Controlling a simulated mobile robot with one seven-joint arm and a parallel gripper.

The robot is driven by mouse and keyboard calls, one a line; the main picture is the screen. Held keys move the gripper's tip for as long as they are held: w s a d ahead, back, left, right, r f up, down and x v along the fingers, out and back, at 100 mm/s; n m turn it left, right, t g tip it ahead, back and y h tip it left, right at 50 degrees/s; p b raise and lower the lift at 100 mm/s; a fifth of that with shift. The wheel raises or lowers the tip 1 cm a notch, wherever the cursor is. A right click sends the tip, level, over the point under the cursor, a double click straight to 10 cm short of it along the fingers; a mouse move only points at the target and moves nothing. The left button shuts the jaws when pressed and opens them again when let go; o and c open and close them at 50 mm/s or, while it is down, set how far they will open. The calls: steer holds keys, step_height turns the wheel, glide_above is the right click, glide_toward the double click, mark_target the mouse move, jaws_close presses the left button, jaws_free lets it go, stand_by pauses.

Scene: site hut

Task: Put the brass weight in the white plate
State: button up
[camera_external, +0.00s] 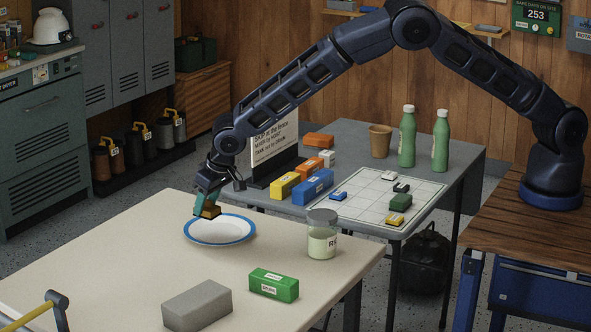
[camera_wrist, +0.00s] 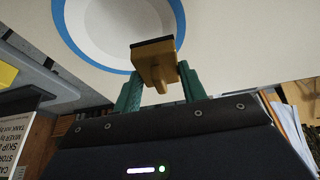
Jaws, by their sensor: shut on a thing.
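The brass weight (camera_wrist: 155,66) is a small golden block with a dark face, held between the two green fingers of my gripper (camera_wrist: 160,90) in the wrist view. In the external view my gripper (camera_external: 208,204) is over the back left part of the plate, with the brass weight (camera_external: 210,211) at its tips. The white plate (camera_external: 222,230) has a blue rim and lies on the cream table. It also shows in the wrist view (camera_wrist: 100,25). The weight appears just above the plate's rim; I cannot tell whether it touches.
On the cream table (camera_external: 120,262) stand a lidded glass jar (camera_external: 322,240) right of the plate, a green box (camera_external: 273,285) and a grey block (camera_external: 197,305) in front. A grey table (camera_external: 450,172) behind holds colored blocks, a sign (camera_external: 274,140), a cup (camera_external: 380,140) and two green bottles (camera_external: 407,140).

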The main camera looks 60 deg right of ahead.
mark_target(207, 218)
steer(key=shift+f, duration=2.3)
steer(key=shift+f, duration=0.65)
steer(key=o, duration=1.3)
steer(key=shift+c, duration=0.2)
steer(key=shift+r, duration=0.1)
steer(key=shift+r, duration=0.3)
steer(key=v, duration=1.2)
steer(key=shift+r, duration=0.2)
steer(key=shift+r, duration=0.1)
